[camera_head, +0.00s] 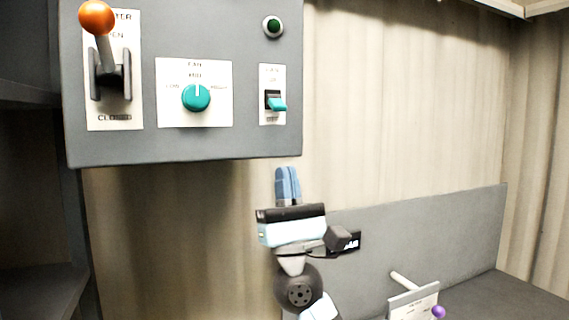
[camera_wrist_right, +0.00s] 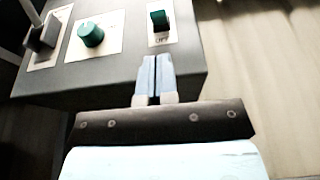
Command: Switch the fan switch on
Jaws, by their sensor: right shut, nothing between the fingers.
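The fan switch (camera_head: 276,102) is a small teal rocker lever on a white label plate at the right of the grey control panel. Its lever sticks out at the lower part of its black housing. It also shows in the right wrist view (camera_wrist_right: 159,19), with the word OFF readable below it. My right gripper (camera_head: 287,170) is shut and empty, just below the panel's lower edge and under the switch, fingers pointing up. In the wrist view its fingertips (camera_wrist_right: 156,60) show below the switch plate, apart from the switch. My left gripper is not in view.
The grey panel (camera_head: 180,148) also carries a teal fan knob (camera_head: 196,97), an orange-balled lever (camera_head: 97,17) and a dark green indicator (camera_head: 273,27). A white-plated device with a purple knob (camera_head: 438,312) stands lower right. The wall right of the panel is clear.

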